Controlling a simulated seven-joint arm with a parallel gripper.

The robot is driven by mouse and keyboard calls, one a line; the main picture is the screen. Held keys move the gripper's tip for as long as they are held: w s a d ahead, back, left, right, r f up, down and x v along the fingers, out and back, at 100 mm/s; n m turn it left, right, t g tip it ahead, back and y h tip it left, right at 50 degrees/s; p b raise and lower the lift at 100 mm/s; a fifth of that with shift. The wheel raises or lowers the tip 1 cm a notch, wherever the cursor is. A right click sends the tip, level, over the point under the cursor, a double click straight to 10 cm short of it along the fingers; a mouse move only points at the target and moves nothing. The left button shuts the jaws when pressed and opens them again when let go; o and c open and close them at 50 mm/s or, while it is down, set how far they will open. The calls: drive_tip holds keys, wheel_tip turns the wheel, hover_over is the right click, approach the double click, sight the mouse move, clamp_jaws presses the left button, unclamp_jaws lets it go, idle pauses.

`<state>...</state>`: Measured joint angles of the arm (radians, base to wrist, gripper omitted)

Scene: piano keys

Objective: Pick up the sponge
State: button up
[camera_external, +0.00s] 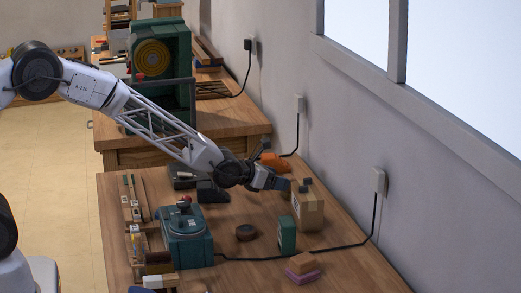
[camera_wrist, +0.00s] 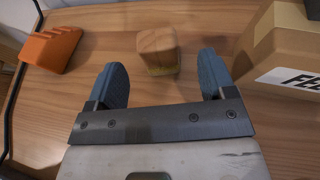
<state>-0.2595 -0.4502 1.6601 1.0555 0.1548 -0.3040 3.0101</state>
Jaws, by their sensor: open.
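My gripper (camera_external: 284,184) hangs above the workbench near a cardboard box; in the wrist view my gripper (camera_wrist: 163,72) has its two blue fingers spread wide with nothing between them. A small brown block (camera_wrist: 157,48) with a yellow-green lower edge lies on the wood just beyond the fingertips, roughly in line with the gap. It may be the sponge, but I cannot tell for sure. In the external view I cannot make it out near the gripper. A two-layer block, brownish over purple (camera_external: 302,276), lies at the bench's front right and also looks sponge-like.
The cardboard box (camera_external: 309,211) is close on the right, also in the wrist view (camera_wrist: 285,45). An orange ridged object (camera_wrist: 48,48) lies at left. A green box (camera_external: 287,235), a teal machine (camera_external: 186,238) and a black cable (camera_external: 345,246) occupy the bench.

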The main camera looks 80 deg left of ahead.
sight(289, 176)
drive_tip(key=shift+w+f, duration=0.1)
drive_tip(key=shift+w, duration=0.05)
drive_tip(key=shift+x, duration=2.4)
drive_tip(key=shift+a, duration=0.15)
drive_tip(key=c, duration=1)
drive_tip(key=shift+r, duration=1.75)
drive_tip(key=s+d, duration=0.2)
drive_tip(key=s, duration=0.5)
drive_tip(key=s+d+r, duration=0.1)
drive_tip(key=s+d, duration=0.1)
drive_tip(key=s, duration=0.6)
drive_tip(key=shift+s+r, duration=0.25)
